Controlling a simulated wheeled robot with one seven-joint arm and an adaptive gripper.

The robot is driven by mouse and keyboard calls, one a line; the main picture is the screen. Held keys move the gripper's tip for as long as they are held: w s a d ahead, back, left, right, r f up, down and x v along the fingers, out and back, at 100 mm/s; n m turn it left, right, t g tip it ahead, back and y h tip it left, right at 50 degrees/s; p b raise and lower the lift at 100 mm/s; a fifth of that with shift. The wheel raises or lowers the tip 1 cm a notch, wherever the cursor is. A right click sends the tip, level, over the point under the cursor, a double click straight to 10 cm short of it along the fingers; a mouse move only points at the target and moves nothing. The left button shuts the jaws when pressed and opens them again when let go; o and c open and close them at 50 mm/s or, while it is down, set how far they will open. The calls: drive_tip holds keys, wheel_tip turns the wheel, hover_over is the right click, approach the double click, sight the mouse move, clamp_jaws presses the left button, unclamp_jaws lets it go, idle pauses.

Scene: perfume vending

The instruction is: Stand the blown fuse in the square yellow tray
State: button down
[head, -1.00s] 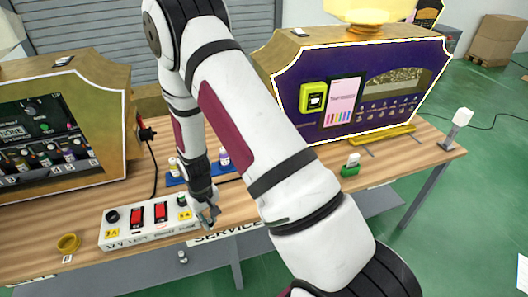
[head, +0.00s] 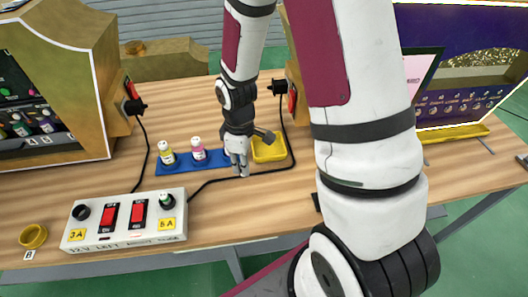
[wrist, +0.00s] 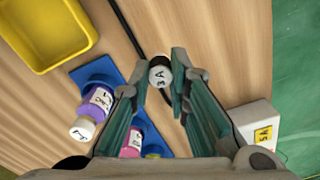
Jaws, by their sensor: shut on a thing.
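My gripper (head: 239,166) points down just in front of the blue rack and left of the square yellow tray (head: 286,151). In the wrist view my gripper (wrist: 158,72) is shut on a small fuse (wrist: 160,74) with a white, round end marked "3A" and a dark part beside it. The fuse is clear of the tray; how high it is held I cannot tell. The same yellow tray (wrist: 45,30) is at the wrist view's upper left, and its visible floor is empty. In the head view the fuse is mostly hidden by the fingers.
The blue rack (head: 183,168) holds small bottles, one with yellow liquid (head: 166,153) and one pink (head: 198,149). A white power box (head: 125,220) with red switches stands at front left. A round yellow ring (head: 33,236) lies further left. A black cable (head: 225,180) runs past the tray.

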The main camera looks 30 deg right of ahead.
drive_tip(key=shift+s+d+n+b, duration=0.15)
drive_tip(key=shift+s+n+b, duration=0.15)
drive_tip(key=shift+n, duration=0.25)
drive_tip(key=shift+s+d+n+b, duration=0.1)
drive_tip(key=shift+s+n+b, duration=0.05)
drive_tip(key=shift+n+b, duration=0.35)
drive_tip(key=shift+n, duration=0.35)
drive_tip(key=w+d, duration=0.3)
drive_tip(key=d, duration=0.1)
drive_tip(key=w+d+f, duration=0.1)
drive_tip(key=w+d, duration=0.1)
drive_tip(key=d, duration=0.2)
drive_tip(key=w+d, duration=0.3)
drive_tip(key=d, duration=0.1)
drive_tip(key=shift+w+d+f, duration=0.15)
drive_tip(key=shift+w+d, duration=0.2)
drive_tip(key=shift+d, duration=0.05)
drive_tip(key=shift+w+d, duration=0.1)
drive_tip(key=shift+d, duration=0.05)
drive_tip(key=shift+f+b, duration=0.3)
drive_tip(key=shift+f, duration=1.4)
drive_tip(key=shift+f, duration=0.2)
drive_tip(key=c, duration=1.5)
unclamp_jaws()
